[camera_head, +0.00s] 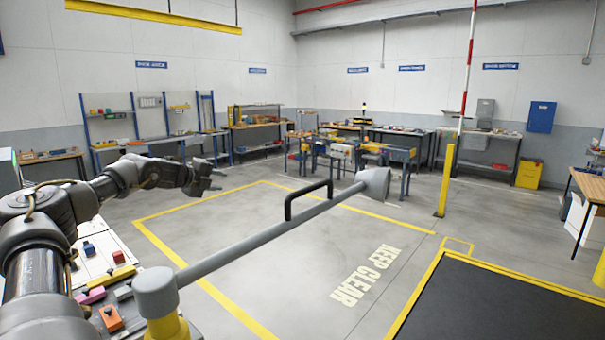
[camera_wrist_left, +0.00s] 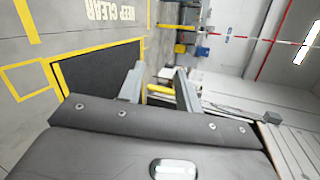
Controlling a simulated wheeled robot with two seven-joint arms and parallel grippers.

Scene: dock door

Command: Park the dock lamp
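The dock lamp is a long grey arm (camera_head: 255,238) with a round grey head (camera_head: 373,185) at its far end and a black handle (camera_head: 309,198) standing on top. It is hinged on a grey cap (camera_head: 155,291) over a yellow post (camera_head: 167,328) and reaches out over the marked floor. My left gripper (camera_head: 212,179) is open and empty, left of the handle and apart from it. In the left wrist view its two fingers (camera_wrist_left: 160,70) stand apart, with no lamp part clearly between them. My right gripper is not in view.
A yellow outline with "KEEP CLEAR" (camera_head: 367,276) marks bare floor below the lamp arm. A dark yellow-edged plate (camera_head: 480,308) lies at right. A yellow post (camera_head: 445,181) stands beyond it. Small coloured blocks lie on a near surface (camera_head: 94,258) at left. Workbenches line the walls.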

